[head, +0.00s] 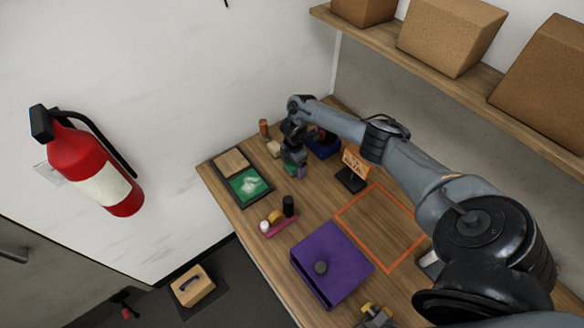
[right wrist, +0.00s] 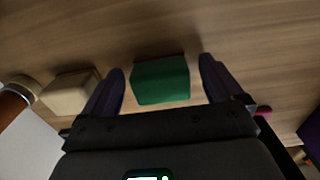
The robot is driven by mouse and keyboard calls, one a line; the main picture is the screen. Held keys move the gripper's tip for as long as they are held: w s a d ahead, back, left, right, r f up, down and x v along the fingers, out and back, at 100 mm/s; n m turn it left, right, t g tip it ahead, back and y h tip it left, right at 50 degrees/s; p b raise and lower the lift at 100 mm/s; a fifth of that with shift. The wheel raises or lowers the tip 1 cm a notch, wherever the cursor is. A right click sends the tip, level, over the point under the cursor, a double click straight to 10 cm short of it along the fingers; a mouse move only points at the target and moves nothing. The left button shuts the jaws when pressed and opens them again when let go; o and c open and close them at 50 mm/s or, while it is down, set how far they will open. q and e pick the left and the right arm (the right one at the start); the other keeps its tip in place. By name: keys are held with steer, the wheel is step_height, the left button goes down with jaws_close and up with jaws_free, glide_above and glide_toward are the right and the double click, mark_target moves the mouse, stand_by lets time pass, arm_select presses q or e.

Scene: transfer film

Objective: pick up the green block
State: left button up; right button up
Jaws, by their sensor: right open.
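The green block (right wrist: 160,80) lies on the wooden table, between the two spread fingers of my right gripper (right wrist: 160,92) in the right wrist view. Gaps show on both sides of the block, so the fingers do not appear to touch it. In the head view my right gripper (head: 296,170) is low over the far part of the table, and a bit of the green block (head: 289,169) shows beside its fingers. My left gripper is in neither view.
A beige block (right wrist: 70,91) lies left of the gripper; it also shows in the head view (head: 273,149). A brown cylinder (head: 264,128), a blue bin (head: 323,147), a framed green picture (head: 247,185) and a purple box (head: 333,262) stand around. The orange-outlined area (head: 380,228) is clear.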

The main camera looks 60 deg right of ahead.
steer(key=c, duration=1.1)
steer(key=shift+o, duration=0.2)
steer(key=shift+r, duration=0.1)
steer(key=shift+r, duration=0.75)
step_height(320, 180, up, 3)
steer(key=shift+f, duration=0.1)
steer(key=s+d+r, duration=0.2)
steer(key=s+r, duration=0.4)
steer(key=s, duration=0.5)
steer(key=shift+s+d+r, duration=0.2)
steer(key=shift+d+r, duration=0.05)
steer(key=shift+r, duration=0.05)
